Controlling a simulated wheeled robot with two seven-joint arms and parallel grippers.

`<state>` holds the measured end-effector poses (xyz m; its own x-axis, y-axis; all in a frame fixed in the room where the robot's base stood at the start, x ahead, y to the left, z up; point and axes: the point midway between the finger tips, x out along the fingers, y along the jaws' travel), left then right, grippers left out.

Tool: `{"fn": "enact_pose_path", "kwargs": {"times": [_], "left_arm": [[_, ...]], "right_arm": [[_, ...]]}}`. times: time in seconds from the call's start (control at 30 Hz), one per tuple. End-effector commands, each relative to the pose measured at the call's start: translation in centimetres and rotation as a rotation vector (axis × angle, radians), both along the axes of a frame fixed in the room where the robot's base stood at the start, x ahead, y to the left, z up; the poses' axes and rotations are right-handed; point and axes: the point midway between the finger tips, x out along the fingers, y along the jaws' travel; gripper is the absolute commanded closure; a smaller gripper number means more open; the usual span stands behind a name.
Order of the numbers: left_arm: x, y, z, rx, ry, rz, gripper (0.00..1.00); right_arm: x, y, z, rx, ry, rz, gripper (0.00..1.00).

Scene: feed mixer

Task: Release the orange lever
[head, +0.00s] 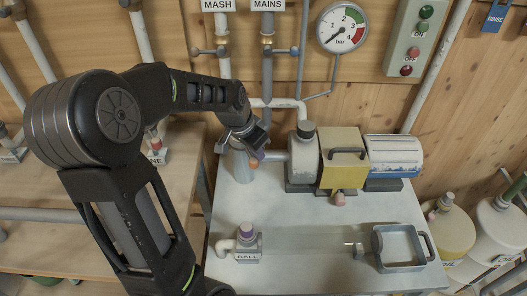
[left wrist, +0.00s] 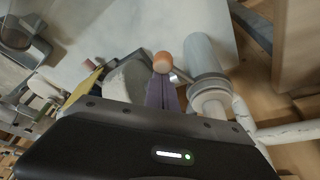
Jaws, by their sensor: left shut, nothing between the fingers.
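The orange lever's round knob (head: 254,163) shows just below the tips of my left gripper (head: 257,141), beside a grey upright cylinder at the back left of the pale bench. In the left wrist view the orange lever (left wrist: 163,62) shows its knob right at the tips of my left gripper (left wrist: 162,88), with a metal rod running toward the grey cylinder (left wrist: 201,57). The gripper is shut with nothing between its fingers. I cannot tell whether the fingertips touch the knob. My right gripper is not in view.
A yellow-covered pump unit (head: 341,146) stands right of the lever. Pipes labelled MASH and MAINS, a pressure gauge (head: 341,27) and a button box (head: 416,38) are on the wall. A clear tube (head: 305,239) lies along the bench front. The bench middle (head: 285,210) is clear.

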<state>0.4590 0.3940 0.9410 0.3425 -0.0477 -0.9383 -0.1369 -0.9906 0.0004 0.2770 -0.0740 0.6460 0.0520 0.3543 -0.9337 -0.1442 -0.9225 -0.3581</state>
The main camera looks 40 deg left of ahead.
Motion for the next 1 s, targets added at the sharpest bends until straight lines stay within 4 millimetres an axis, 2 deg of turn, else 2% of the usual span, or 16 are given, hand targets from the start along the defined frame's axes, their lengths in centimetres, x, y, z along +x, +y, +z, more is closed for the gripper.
{"fn": "enact_pose_path", "kwargs": {"times": [0.03,0.3,0.57,1.0], "left_arm": [[-0.4,0.3,-0.6,0.0,-0.001,-0.033,1.0],[-2.3,1.4,-0.7,0.0,-0.001,-0.283,1.0],[-3.9,2.9,-0.6,0.0,0.0,-0.527,1.0],[-5.4,5.7,-0.2,0.001,0.0,-0.521,1.0]], "right_arm": [[0.1,0.0,-1.1,0.002,-0.002,0.001,0.64],[0.2,0.1,-4.3,0.004,-0.006,0.001,0.64],[0.3,0.1,-6.9,0.003,-0.008,0.0,0.64],[0.3,0.0,-9.1,0.002,-0.01,0.0,0.64]]}}
